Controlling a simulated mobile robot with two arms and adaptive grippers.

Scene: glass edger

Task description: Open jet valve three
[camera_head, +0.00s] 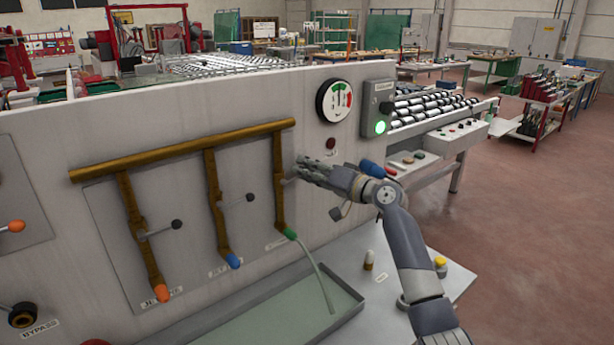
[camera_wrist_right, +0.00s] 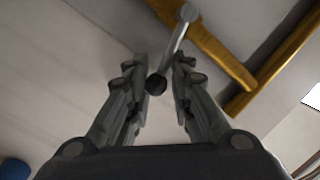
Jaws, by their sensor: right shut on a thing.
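Three brass jet valves hang from a horizontal brass pipe (camera_head: 185,148) on the panel. The rightmost, jet valve three (camera_head: 279,185), ends in a green nozzle (camera_head: 290,233). A thin pale stream (camera_head: 316,272) runs from that nozzle down to the trough. My right gripper (camera_head: 300,172) is at this valve's lever, which it mostly hides in the head view. In the wrist view the lever (camera_wrist_right: 176,44) with its dark knob lies between the fingers of the right gripper (camera_wrist_right: 160,75), shut on it. My left gripper is not in view.
The other levers (camera_head: 177,224) (camera_head: 249,198) have dark knobs, above orange and blue nozzles. A shallow trough (camera_head: 345,313) lies below. A round gauge (camera_head: 334,101) and a box with a lit green button (camera_head: 380,127) are at upper right.

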